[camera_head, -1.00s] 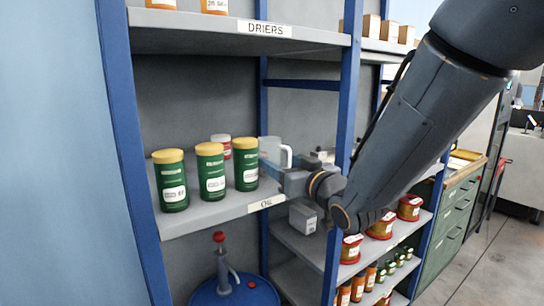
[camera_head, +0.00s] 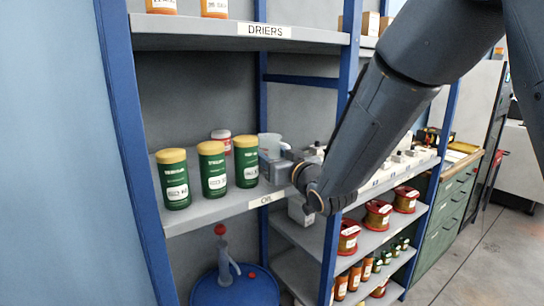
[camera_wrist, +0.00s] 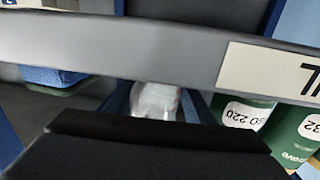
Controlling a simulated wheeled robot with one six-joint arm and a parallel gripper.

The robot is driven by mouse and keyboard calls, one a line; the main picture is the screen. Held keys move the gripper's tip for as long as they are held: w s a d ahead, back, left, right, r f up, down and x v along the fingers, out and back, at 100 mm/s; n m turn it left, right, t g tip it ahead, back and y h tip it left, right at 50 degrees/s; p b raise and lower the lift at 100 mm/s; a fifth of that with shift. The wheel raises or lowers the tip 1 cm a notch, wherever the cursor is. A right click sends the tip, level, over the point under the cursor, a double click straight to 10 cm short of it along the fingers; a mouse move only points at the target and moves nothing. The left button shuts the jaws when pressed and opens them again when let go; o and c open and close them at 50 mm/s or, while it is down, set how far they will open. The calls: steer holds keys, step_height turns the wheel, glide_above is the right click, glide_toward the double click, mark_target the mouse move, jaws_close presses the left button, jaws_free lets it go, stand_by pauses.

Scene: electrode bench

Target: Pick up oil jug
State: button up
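The oil jug is a pale, translucent vessel (camera_head: 267,141) on the shelf labelled OIL, to the right of the green cans. My gripper (camera_head: 274,166) is at the shelf's front edge, low in front of the jug, and hides its lower part. In the wrist view a whitish, translucent shape (camera_wrist: 156,100), likely the jug, shows just beyond the dark gripper body, with blue strips on either side. The fingertips are not clear, so I cannot tell whether they touch the jug or how far apart they are.
Several green cans with yellow lids (camera_head: 212,168) stand left of the jug, with a red-lidded white tub (camera_head: 221,137) behind. The DRIERS shelf (camera_head: 190,33) is above. A blue post (camera_head: 343,95) stands close to my arm. A blue drum (camera_head: 236,292) is below.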

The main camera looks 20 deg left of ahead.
steer(key=c, duration=0.3)
steer(key=shift+c, duration=0.2)
